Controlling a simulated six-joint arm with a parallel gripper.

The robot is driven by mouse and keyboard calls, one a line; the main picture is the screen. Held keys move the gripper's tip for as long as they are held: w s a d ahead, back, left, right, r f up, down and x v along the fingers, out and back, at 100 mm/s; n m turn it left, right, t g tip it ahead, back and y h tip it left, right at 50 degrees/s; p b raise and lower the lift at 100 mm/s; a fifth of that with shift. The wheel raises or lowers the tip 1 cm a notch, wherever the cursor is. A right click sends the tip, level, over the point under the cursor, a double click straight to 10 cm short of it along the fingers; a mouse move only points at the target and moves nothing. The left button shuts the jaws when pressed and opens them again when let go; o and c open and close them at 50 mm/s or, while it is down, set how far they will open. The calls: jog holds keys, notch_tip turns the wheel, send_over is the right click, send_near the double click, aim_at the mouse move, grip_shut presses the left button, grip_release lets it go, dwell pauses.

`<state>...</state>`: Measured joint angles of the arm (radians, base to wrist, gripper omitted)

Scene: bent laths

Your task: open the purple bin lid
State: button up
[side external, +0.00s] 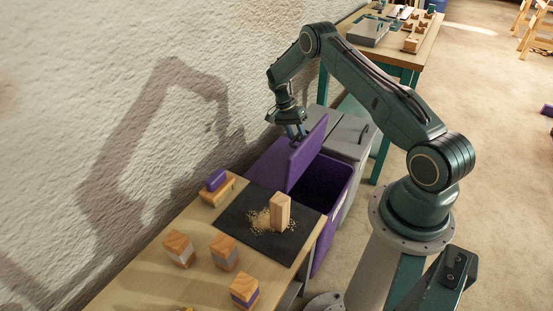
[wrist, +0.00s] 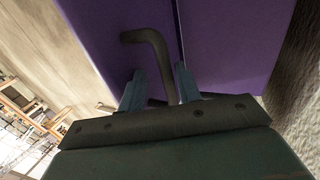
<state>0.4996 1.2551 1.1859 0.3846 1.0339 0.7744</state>
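The purple lid (side external: 306,152) stands steeply tilted up over the purple bin (side external: 322,190) in the side view, and the bin's dark inside shows to its right. My gripper (side external: 298,134) is at the lid's upper part on its wall side. In the wrist view a dark bent handle (wrist: 158,60) runs between the two fingers of my gripper (wrist: 160,80). Purple panels (wrist: 225,45) fill the view behind. The exact finger contact is hard to see.
A grey bin (side external: 348,135) stands beyond the purple one. The worktable (side external: 150,275) in front holds a dark mat (side external: 240,225) with an upright wooden block (side external: 280,212), several striped blocks and a purple-topped piece (side external: 217,183). The rough wall (side external: 130,60) is close on the left.

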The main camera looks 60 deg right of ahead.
jog(key=shift+s+f+t, duration=1.15)
jog(key=shift+s+f, duration=0.55)
jog(key=shift+s, duration=2.35)
jog(key=shift+s+f+t, duration=1.15)
jog(key=shift+s+f, duration=0.55)
jog(key=shift+s, duration=2.35)
notch_tip(320, 180, up, 14)
jog(key=w+a+r+n, duration=0.3)
jog(key=a+r, duration=0.2)
jog(key=r, duration=0.3)
jog(key=w+a+r+n+h, duration=0.1)
jog(key=w+a+r+n, duration=0.2)
jog(key=r, duration=0.5)
jog(key=shift+w+a+r+t, duration=0.35)
jog(key=shift+w+a, duration=0.35)
jog(key=shift+a, duration=0.35)
jog(key=shift+c, duration=0.4)
